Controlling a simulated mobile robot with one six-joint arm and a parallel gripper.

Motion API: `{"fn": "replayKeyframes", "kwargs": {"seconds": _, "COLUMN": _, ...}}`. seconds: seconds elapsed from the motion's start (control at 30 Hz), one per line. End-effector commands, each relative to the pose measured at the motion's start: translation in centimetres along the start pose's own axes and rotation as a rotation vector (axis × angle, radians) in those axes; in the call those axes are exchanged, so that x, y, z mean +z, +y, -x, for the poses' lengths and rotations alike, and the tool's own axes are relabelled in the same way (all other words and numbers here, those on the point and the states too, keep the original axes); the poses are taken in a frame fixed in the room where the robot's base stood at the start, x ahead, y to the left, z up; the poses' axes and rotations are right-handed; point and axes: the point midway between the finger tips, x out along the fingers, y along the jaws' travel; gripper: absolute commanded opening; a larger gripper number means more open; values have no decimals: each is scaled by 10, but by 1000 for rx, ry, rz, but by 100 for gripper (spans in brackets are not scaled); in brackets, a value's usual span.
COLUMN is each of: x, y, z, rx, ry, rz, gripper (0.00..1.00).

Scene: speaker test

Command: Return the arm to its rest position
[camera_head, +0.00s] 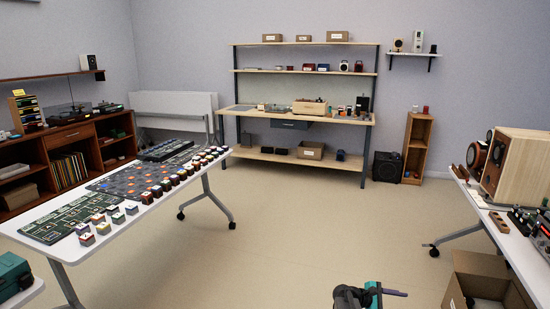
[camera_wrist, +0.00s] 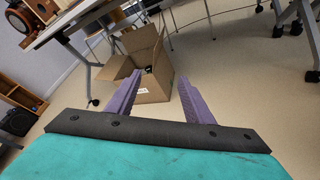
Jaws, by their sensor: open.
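My gripper shows in the wrist view (camera_wrist: 160,82) with its two purple fingers spread apart and nothing between them. Behind the fingers, in the same view, stands an open cardboard box (camera_wrist: 150,86) on the floor, apart from them. In the head view, my gripper (camera_head: 395,292) and its teal and dark wrist show at the bottom edge, right of centre, above bare floor. The rest of my arm is cut off below the picture.
A white table (camera_head: 150,208) with boards and small blocks stands at left. The right table (camera_head: 505,232) bears a wooden speaker (camera_head: 517,170). The open cardboard box (camera_head: 487,267) is on the floor below it. Shelves (camera_head: 300,158) stand at the back. The middle floor is clear.

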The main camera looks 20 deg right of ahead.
Motion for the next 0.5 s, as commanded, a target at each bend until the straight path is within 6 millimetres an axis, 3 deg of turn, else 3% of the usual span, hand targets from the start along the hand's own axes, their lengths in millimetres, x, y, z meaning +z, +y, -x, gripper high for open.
{"fn": "replayKeyframes", "kwargs": {"seconds": 0.03, "x": -10, "y": -18, "z": 17, "rx": -9, "ry": 31, "rz": 11, "gripper": 47}}
{"fn": "replayKeyframes", "kwargs": {"seconds": 0.2, "x": -46, "y": -80, "z": 63, "rx": -67, "ry": 130, "rz": 28, "gripper": 47}}
{"fn": "replayKeyframes", "kwargs": {"seconds": 0.5, "x": -82, "y": -204, "z": 139, "rx": -219, "ry": 284, "rz": 39, "gripper": 47}}
